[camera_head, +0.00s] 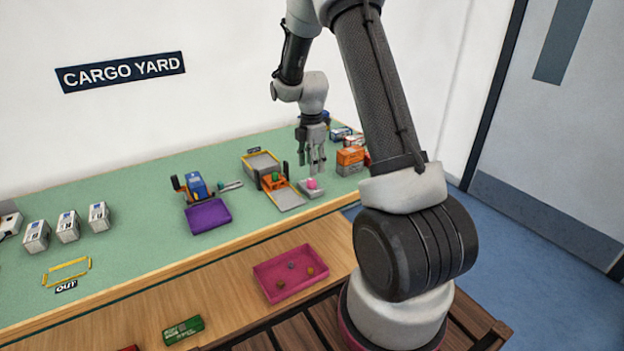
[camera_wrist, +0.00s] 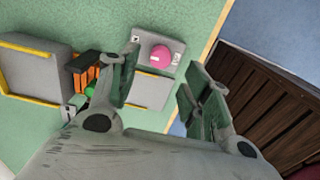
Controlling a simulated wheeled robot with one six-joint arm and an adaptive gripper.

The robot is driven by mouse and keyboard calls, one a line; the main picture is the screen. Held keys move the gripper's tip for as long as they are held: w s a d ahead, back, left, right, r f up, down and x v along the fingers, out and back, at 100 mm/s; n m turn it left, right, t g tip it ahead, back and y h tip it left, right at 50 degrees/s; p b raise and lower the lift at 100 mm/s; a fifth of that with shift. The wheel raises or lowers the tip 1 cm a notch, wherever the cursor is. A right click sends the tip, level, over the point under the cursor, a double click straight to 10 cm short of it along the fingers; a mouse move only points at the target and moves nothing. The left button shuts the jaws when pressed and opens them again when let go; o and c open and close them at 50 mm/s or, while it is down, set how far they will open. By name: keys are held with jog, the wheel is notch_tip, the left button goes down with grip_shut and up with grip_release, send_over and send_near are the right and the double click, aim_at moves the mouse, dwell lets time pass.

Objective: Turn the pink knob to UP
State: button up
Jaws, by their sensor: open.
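The pink knob (camera_head: 312,183) sits on a small light grey box (camera_head: 310,192) near the front edge of the green table. In the wrist view the knob (camera_wrist: 160,56) is a round pink cap with a small pale mark on its face. The box (camera_wrist: 175,69) has small labels at its corners, too small to read. My gripper (camera_head: 317,170) points down above the knob, with open, empty fingers. In the wrist view the knob shows beyond and between the fingers (camera_wrist: 165,88), closer to the left finger, and I see no contact.
Orange blocks (camera_head: 350,155) are stacked to the right. A magenta tray (camera_head: 290,274) sits on the lower wooden shelf.

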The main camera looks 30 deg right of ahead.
aim_at(312, 180)
notch_tip(312, 180, down, 6)
jog(key=shift+f, duration=0.15)
jog(key=c, duration=1)
